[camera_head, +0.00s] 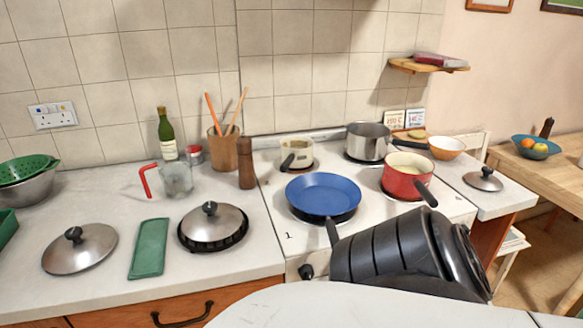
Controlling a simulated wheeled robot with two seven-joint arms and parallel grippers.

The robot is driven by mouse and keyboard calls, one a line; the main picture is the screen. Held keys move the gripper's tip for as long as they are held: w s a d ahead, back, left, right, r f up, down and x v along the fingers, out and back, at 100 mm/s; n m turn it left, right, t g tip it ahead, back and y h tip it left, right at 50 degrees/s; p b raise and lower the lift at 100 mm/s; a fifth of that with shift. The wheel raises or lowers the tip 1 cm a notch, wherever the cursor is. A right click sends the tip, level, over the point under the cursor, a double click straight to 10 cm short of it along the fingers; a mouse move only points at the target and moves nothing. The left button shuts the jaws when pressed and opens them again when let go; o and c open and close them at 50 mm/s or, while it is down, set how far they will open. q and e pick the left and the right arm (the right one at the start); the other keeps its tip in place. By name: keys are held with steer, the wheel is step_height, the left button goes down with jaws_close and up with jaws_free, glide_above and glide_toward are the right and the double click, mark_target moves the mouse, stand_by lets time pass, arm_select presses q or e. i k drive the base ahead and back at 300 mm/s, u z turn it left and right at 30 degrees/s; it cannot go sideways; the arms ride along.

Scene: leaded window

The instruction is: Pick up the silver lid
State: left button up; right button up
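Three silver lids with dark knobs are in the head view. One silver lid (78,250) lies on the counter at the left. A second silver lid (213,224) sits on a dark round ridged base right of the green cloth. A third, smaller silver lid (484,181) lies on the counter at the far right, beyond the stove. A black ribbed part, which looks like part of my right arm, covers the front right of the stove. I see no fingers of either gripper.
The stove holds a blue frying pan (322,194), a red saucepan (406,174), a steel pot (367,143) and a cream pot (297,151). A green cloth (149,249) lies between two lids. A glass jug (176,180), bottle (167,135) and pepper mill (246,164) stand behind.

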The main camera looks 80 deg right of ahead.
mark_target(213, 221)
steer(key=z, duration=2.25)
